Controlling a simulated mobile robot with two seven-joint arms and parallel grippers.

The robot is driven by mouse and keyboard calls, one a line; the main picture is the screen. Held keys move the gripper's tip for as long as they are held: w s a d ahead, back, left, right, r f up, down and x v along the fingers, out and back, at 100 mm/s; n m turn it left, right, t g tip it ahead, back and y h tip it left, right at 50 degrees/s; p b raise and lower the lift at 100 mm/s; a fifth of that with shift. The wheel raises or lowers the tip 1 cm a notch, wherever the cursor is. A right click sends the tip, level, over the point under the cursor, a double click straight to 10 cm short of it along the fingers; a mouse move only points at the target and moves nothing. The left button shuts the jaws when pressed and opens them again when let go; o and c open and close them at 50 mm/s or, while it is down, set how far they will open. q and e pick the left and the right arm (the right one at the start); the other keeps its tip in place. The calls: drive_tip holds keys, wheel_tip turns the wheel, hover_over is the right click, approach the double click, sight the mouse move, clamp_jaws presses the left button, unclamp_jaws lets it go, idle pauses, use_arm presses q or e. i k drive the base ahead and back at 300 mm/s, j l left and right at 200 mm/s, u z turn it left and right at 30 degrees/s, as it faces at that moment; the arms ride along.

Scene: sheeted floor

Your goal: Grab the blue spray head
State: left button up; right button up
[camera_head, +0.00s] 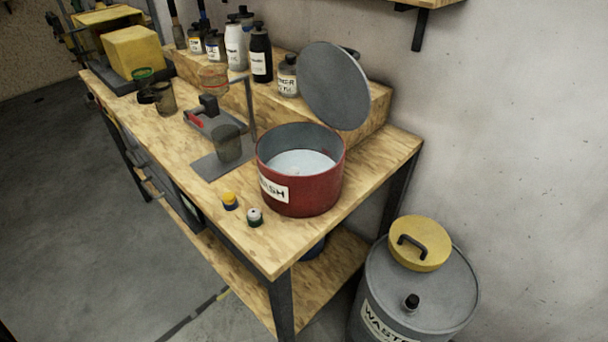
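Two small nozzle-like pieces stand on the wooden bench near its front edge. One has a yellow top and a dark blue base (230,201); it is the only one of the two showing blue. The other has a whitish top and a dark green base (254,217), just to its right and nearer. They are too small to tell for sure which is the blue spray head. Neither of my grippers is in view.
A red wash pot (310,190) with a raised grey lid (334,86) stands right beside the pieces. A grey cup (228,144) is behind them. Several bottles (236,46) line the raised shelf. A grey waste drum (440,290) stands right of the bench (285,250).

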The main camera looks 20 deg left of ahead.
sight(230, 203)
drive_tip(key=u, duration=0.4)
drive_tip(key=i+j+u, duration=0.1)
drive_tip(key=u, duration=0.75)
drive_tip(key=i+j, duration=0.05)
